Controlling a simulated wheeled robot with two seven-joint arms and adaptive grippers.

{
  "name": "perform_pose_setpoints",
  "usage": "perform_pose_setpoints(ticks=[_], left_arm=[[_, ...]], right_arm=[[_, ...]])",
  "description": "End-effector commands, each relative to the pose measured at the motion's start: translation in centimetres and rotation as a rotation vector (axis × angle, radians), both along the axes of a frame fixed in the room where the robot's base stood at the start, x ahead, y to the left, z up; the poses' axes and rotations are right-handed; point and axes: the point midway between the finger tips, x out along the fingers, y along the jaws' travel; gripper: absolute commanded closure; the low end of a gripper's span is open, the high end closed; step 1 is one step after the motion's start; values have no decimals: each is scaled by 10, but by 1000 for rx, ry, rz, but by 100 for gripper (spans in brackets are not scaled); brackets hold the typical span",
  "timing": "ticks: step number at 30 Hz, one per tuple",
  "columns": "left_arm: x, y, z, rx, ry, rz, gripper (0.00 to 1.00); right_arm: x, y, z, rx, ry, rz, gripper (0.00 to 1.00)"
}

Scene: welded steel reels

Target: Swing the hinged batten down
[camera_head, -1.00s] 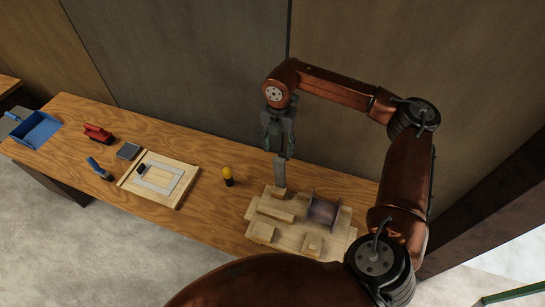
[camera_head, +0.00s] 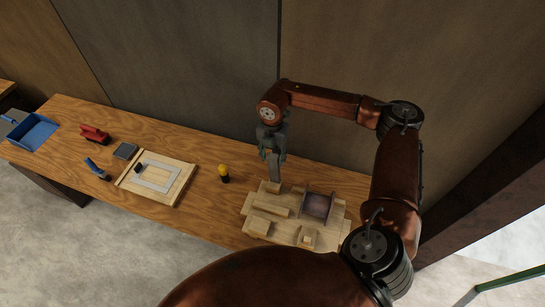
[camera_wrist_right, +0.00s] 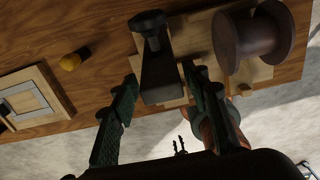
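The batten (camera_head: 275,169) stands upright at the back edge of the pale wooden fixture (camera_head: 284,229). In the right wrist view the batten (camera_wrist_right: 161,77) is a dark grey bar with a knob-like end, lying between my fingers. A dark steel reel (camera_head: 317,205) rests in the fixture, and it also shows in the wrist view (camera_wrist_right: 250,42). My right gripper (camera_head: 272,156) points down over the batten's top and hides that end in the head view. Its fingers (camera_wrist_right: 160,88) are apart on either side of the batten, seemingly not clamped. My left gripper is out of view.
Small wooden blocks (camera_head: 306,239) stand on the fixture. A yellow-topped tool (camera_head: 224,173) stands to its left. Further left are a framed board (camera_head: 178,191), a grey box (camera_head: 126,151), a blue-handled brush (camera_head: 95,168), a red tool (camera_head: 94,135) and a blue dustpan (camera_head: 34,132). A wall rises behind.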

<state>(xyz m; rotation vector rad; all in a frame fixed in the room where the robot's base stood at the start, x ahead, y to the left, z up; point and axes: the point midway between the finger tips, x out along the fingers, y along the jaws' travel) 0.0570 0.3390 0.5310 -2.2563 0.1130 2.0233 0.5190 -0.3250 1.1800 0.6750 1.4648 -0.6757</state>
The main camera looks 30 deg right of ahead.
Motion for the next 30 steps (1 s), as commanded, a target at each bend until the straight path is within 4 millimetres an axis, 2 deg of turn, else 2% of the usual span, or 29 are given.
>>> perform_pose_setpoints(ticks=[7, 17, 30], left_arm=[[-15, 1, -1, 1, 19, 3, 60], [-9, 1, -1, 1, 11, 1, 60], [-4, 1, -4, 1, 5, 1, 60]], right_arm=[[0, 0, 0, 0, 0, 0, 76], [0, 0, 0, 0, 0, 0, 99], [-3, 3, -2, 1, 1, 0, 100]])
